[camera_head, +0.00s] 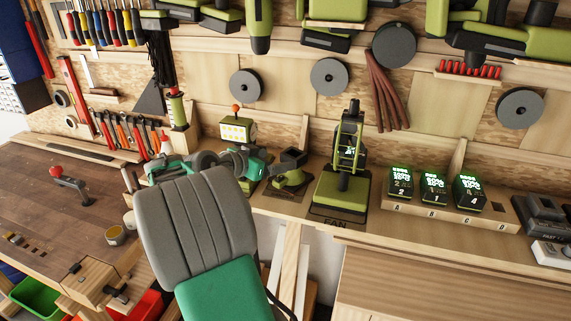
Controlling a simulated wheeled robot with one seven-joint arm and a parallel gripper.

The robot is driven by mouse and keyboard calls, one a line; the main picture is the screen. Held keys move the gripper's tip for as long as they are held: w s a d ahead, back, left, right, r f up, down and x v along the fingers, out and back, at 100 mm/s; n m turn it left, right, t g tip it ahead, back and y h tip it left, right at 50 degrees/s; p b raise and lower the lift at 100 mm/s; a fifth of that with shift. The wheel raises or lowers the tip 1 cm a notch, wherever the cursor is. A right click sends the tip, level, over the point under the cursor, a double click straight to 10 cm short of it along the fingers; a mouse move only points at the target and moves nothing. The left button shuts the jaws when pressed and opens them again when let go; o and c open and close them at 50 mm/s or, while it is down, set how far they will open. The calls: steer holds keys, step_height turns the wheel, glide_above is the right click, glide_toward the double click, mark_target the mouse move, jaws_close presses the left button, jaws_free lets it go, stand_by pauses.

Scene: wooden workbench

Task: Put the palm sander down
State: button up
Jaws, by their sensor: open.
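A tool with a dark top and an olive-green base (289,181) stands on the bench ledge, left of the fan. It looks like the palm sander, but it is small and partly covered. My gripper (269,166) is at the left side of this tool, at the end of the teal and dark wrist parts. It is open. The picture is too small to tell whether a finger touches the tool. The tool appears to rest on the ledge.
A green fan (345,185) stands close on the right. Several lit batteries (433,190) sit in a lettered rack further right. A work light (237,130) stands behind my gripper. A red-handled clamp (70,182) is on the left bench. The ledge between fan and batteries is clear.

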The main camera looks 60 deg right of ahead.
steer(key=w+a+f+n+t+y, duration=0.2)
steer(key=w+a+n+t+y, duration=0.25)
steer(key=a, duration=0.85)
steer(key=w+a+f+n+t+y, duration=0.25)
steer(key=w+a+n, duration=0.4)
steer(key=a, duration=0.75)
steer(key=s+a+f+n+y, duration=0.2)
steer(key=s+a+n+y, duration=0.1)
steer(key=a, duration=0.8)
steer(key=s+a+f+n+y, duration=0.1)
steer(key=s+a+n+y, duration=0.2)
steer(key=a+n, duration=0.3)
steer(key=a, duration=0.5)
steer(key=shift+f+n, duration=0.3)
steer(key=shift+f, duration=0.1)
steer(key=shift+s, duration=0.1)
